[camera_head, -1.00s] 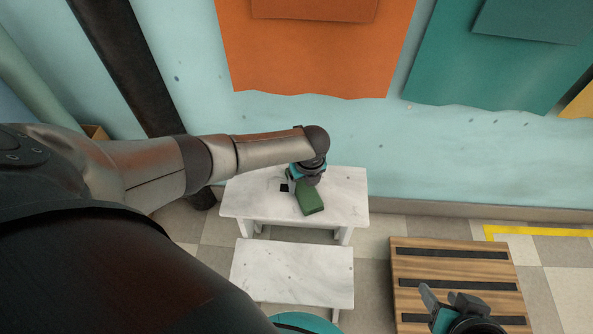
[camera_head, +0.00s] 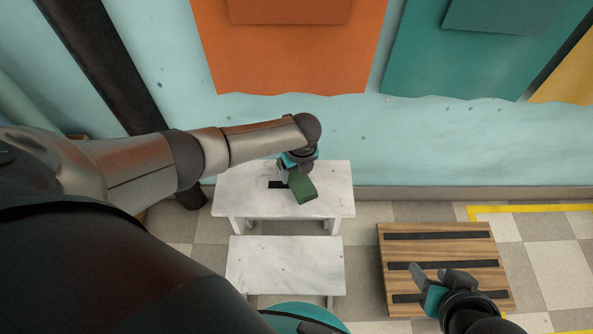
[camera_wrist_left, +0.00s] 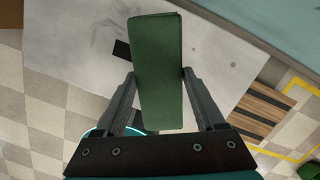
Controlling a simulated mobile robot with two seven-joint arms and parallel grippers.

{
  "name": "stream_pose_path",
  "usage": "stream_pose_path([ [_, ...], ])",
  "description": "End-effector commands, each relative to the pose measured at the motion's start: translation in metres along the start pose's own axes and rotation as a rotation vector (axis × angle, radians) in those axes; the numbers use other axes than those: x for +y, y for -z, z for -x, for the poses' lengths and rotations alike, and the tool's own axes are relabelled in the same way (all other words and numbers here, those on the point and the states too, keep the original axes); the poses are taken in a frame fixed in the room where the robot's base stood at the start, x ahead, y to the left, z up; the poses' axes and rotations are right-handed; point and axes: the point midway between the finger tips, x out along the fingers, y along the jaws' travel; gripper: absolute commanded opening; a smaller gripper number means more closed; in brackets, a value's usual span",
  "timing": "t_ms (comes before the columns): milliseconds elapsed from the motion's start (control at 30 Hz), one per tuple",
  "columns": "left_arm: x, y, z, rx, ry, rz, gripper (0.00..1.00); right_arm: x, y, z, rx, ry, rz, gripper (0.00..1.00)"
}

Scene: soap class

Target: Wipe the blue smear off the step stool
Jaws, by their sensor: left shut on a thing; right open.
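The white marbled step stool (camera_head: 236,202) has an upper step against the wall side and a lower step (camera_head: 285,266) in front. My left gripper (camera_head: 297,170) is shut on a green block-shaped sponge (camera_head: 303,190), over the upper step. In the left wrist view the sponge (camera_wrist_left: 158,75) sits between both fingers. I cannot tell whether it touches the step. A dark rectangular patch (camera_head: 276,185) lies on the upper step left of the sponge, partly hidden by it. No clearly blue smear shows. My right gripper (camera_head: 435,274) is open and empty over the wooden platform.
A wooden platform (camera_head: 440,251) with black strips stands on the tiled floor right of the stool. A pale blue wall (camera_head: 340,135) with orange and teal panels rises behind. A dark post (camera_head: 105,65) stands at the left. Floor between stool and platform is clear.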

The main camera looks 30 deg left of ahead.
Motion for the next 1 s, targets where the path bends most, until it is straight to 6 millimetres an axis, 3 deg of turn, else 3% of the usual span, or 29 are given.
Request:
stream_pose_path([
  [167,0.0,-0.003,0.02,0.0,0.0,0.0,0.01,0.0,0.012,0.018,0.0,0.0,0.0,0.5],
  [567,0.0,-0.003,0.022,0.0,0.0,0.0,0.01,0.0,0.013,0.019,0.0,0.0,0.0,0.5],
  [1000,0.0,-0.008,0.052,0.0,0.0,0.0,0.01,0.0,0.031,0.046,0.0,0.0,0.0,0.5],
])
